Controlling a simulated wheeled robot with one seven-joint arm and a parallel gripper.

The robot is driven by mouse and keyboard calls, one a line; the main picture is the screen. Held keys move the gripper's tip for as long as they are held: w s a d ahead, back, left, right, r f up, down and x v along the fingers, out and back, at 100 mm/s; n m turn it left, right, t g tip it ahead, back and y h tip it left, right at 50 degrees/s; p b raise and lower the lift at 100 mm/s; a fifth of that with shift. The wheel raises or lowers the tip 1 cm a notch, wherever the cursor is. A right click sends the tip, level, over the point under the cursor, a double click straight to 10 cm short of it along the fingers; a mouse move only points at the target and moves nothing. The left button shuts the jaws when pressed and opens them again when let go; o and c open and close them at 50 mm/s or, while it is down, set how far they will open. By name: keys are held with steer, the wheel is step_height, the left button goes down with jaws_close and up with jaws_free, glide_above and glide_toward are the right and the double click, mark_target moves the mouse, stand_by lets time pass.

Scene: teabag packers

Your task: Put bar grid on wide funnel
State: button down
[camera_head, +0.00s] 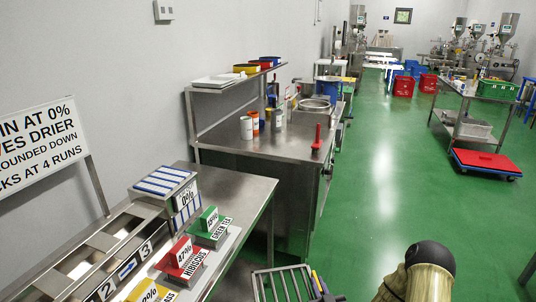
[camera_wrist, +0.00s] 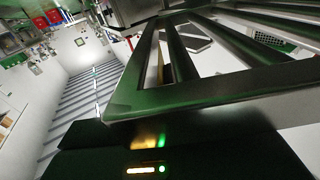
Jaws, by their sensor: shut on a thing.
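The bar grid (camera_head: 284,286) is a grey metal frame with parallel bars, at the bottom edge of the head view and partly cut off. My gripper (camera_head: 321,288) is at its right side and shut on its frame. In the wrist view the grid (camera_wrist: 200,95) fills the upper right, close to the camera, with gaps between its bars. My gripper's dark body spans the bottom of that view, and its fingertips are hard to make out. I cannot pick out the wide funnel with certainty in either view.
A steel table at left carries a slotted rail (camera_head: 85,262) and red (camera_head: 181,260), green (camera_head: 210,228) and yellow label blocks. A steel workbench (camera_head: 265,150) with jars stands behind. A cart (camera_head: 475,110) and a red-topped dolly (camera_head: 485,163) stand at right. The green floor (camera_head: 380,200) between is clear.

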steer(key=r+p, duration=0.2)
steer(key=p, duration=0.1)
steer(key=r+m+h+p, duration=0.1)
steer(key=r+p, duration=0.1)
steer(key=s+r+h+p, duration=0.1)
steer(key=r+p, duration=0.1)
steer(key=p, duration=0.1)
steer(key=shift+r+m+p, duration=0.15)
steer(key=shift+m+p, duration=0.15)
steer(key=shift+s+r+h+p, duration=0.35)
steer(key=shift+r+h+p, duration=0.25)
steer(key=shift+p, duration=0.6)
steer(key=shift+f, duration=0.2)
steer(key=shift+m, duration=0.3)
steer(key=s+f, duration=0.3)
steer(key=f, duration=0.1)
steer(key=shift+s+d+f, duration=0.1)
steer(key=shift+s+f, duration=0.55)
steer(key=shift+s, duration=0.05)
